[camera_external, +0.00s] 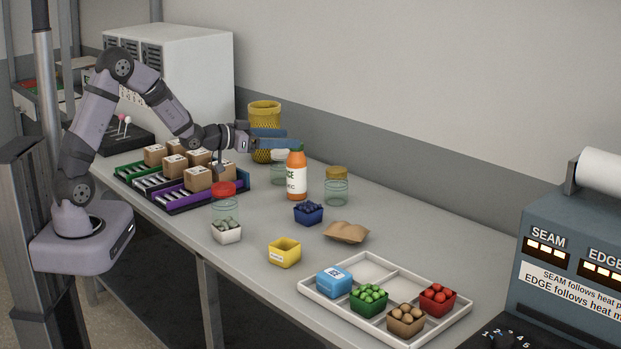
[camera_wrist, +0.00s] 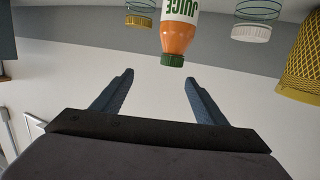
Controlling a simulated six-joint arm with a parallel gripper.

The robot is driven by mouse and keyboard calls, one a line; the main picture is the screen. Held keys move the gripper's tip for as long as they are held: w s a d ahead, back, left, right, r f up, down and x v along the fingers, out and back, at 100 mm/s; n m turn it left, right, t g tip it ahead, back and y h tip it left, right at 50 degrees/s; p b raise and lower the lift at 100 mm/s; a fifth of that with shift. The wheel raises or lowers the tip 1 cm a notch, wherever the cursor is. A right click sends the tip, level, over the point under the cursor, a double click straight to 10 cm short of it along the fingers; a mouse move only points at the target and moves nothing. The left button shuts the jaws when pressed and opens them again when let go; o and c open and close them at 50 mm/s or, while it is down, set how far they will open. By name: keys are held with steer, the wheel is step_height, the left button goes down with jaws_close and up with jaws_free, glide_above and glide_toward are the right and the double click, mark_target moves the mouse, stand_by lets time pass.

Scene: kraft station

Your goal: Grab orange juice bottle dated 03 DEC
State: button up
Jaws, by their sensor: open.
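One orange juice bottle (camera_external: 297,174) with a dark green cap and a white label stands upright on the table. Its label is turned partly to the side and the date is too small to read. The bottle also shows upside down in the wrist view (camera_wrist: 178,32), ahead of the fingers and centred between them. My gripper (camera_external: 297,143) is open and empty, with its blue fingers at about cap height just behind and beside the bottle. In the wrist view the two fingers (camera_wrist: 159,78) are apart, with nothing between them.
A gold-lidded jar (camera_external: 337,187), a white-lidded jar (camera_external: 279,169) and a yellow mesh basket (camera_external: 264,112) stand near the bottle. A red-lidded jar (camera_external: 224,203) and small bins are in front. A divided tray (camera_external: 385,270) lies right. Boxes sit on rails (camera_external: 206,201) at left.

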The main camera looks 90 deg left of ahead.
mark_target(290, 162)
steer(key=s+f+m+t+b, duration=0.15)
steer(key=s+f, duration=0.25)
steer(key=f, duration=0.4)
steer(key=shift+t+h, duration=0.45)
steer(key=shift+h, duration=0.05)
steer(key=p+x, duration=0.1)
steer(key=x, duration=0.2)
steer(key=p+x, duration=0.2)
steer(key=x, duration=0.1)
steer(key=shift+w+a+f, duration=0.1)
steer(key=shift+a+f, duration=0.15)
steer(key=shift+a, duration=0.25)
steer(key=shift+c, duration=0.5)
steer(key=c, duration=1.2)
steer(key=shift+r, duration=0.2)
steer(key=shift+c, duration=0.2)
steer(key=shift+r+b, duration=0.85)
steer(key=shift+r, duration=4.05)
